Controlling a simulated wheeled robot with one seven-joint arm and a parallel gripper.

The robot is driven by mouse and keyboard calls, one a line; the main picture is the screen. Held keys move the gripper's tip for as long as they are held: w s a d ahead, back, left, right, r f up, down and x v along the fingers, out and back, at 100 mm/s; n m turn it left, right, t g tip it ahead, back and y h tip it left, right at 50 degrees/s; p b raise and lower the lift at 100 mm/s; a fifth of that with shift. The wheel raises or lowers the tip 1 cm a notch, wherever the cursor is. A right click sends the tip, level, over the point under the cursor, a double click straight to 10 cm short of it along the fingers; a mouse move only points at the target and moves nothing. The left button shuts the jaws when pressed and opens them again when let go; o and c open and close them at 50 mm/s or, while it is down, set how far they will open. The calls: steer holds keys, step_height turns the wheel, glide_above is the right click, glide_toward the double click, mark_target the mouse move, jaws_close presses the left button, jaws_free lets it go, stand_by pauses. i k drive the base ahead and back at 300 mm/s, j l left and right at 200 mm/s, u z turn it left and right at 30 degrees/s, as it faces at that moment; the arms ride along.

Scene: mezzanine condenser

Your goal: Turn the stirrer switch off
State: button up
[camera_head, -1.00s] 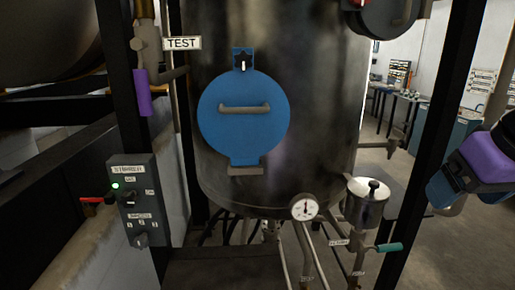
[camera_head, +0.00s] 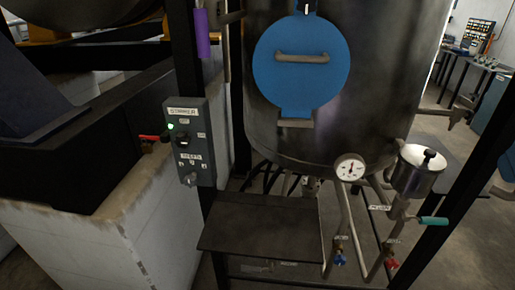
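The grey control box (camera_head: 204,150) is fixed to a dark upright post left of the tank, with a label reading STIRRER at its top. A green lamp (camera_head: 170,126) is lit on it. A dark switch knob (camera_head: 183,138) sits just below and right of the lamp; its exact setting is too small to read. A grey knob (camera_head: 190,179) is at the bottom of the box, under a second label and small markings. My gripper is not in view.
A red-handled lever (camera_head: 150,137) sticks out just left of the box. The steel tank (camera_head: 385,70) with its blue round hatch (camera_head: 335,75) stands to the right. A dark platform (camera_head: 262,228) lies below. A gauge (camera_head: 350,168) and valves are under the tank.

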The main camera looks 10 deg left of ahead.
mark_target(182, 140)
steer(key=u, duration=1.3)
steer(key=i+u, duration=0.3)
steer(key=u, duration=0.2)
